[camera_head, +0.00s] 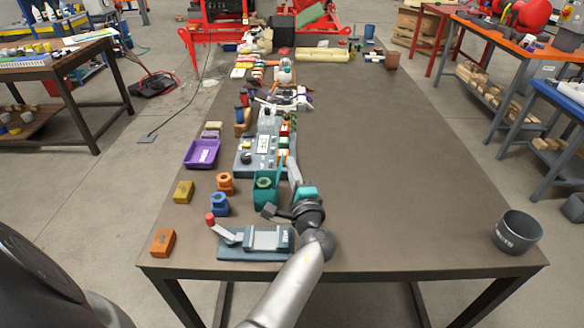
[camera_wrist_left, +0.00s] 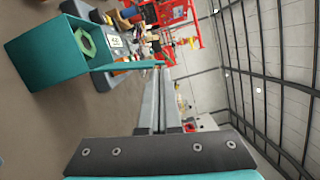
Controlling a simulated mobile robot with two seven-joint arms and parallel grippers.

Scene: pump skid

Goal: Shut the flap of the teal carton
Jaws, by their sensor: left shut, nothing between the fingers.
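The teal carton (camera_head: 265,195) stands on the table with its top open, and a green ring-shaped piece (camera_head: 264,183) shows inside. Its flap (camera_head: 281,170) stands up from the side nearest my gripper. In the left wrist view, the carton (camera_wrist_left: 50,62) is at upper left and the flap (camera_wrist_left: 130,66) reaches toward my fingertips. My left gripper (camera_head: 292,164) is just right of the flap, shut and empty. Its fingertips (camera_wrist_left: 160,72) appear close to the flap's free edge; I cannot tell whether they touch. My right gripper is not in view.
A grey-blue vise-like fixture (camera_head: 240,252) with a red-tipped handle lies in front of the carton. Blue (camera_head: 220,205) and orange (camera_head: 225,183) parts stand left of it. A grey device (camera_head: 250,165) is behind.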

